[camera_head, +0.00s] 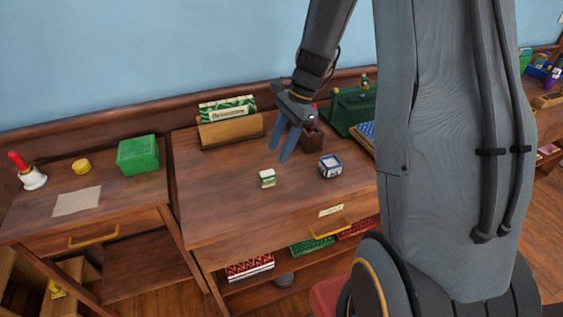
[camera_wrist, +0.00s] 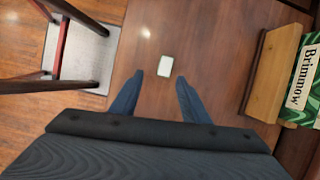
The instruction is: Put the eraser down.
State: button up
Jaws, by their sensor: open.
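A small white and green block, which looks like the eraser (camera_head: 267,178), rests on the wooden desk top (camera_head: 215,175) near its front. My gripper (camera_head: 280,151) is open and empty above the desk, with its two blue fingers apart and pointing down. In the head view the block lies below the fingertips, toward the desk's front edge. In the wrist view the eraser (camera_wrist: 165,66) shows as a pale rectangle just beyond the fingertips and between their lines. The gripper (camera_wrist: 160,79) is not touching it.
A blue and white box (camera_head: 330,166) stands right of the eraser. Behind are a wooden sign holder (camera_head: 231,131), a dark brown cup (camera_head: 312,138) and a green case (camera_head: 352,110).

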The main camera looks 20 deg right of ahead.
jog(key=s+a+r+n+h, duration=0.2)
jog(key=s+n, duration=0.6)
jog(key=s+a+r+n+t+h, duration=0.1)
jog(key=s+a+r+n+h, duration=0.1)
jog(key=s+n, duration=0.6)
jog(key=shift+n, duration=0.4)
jog(key=shift+o, duration=0.4)
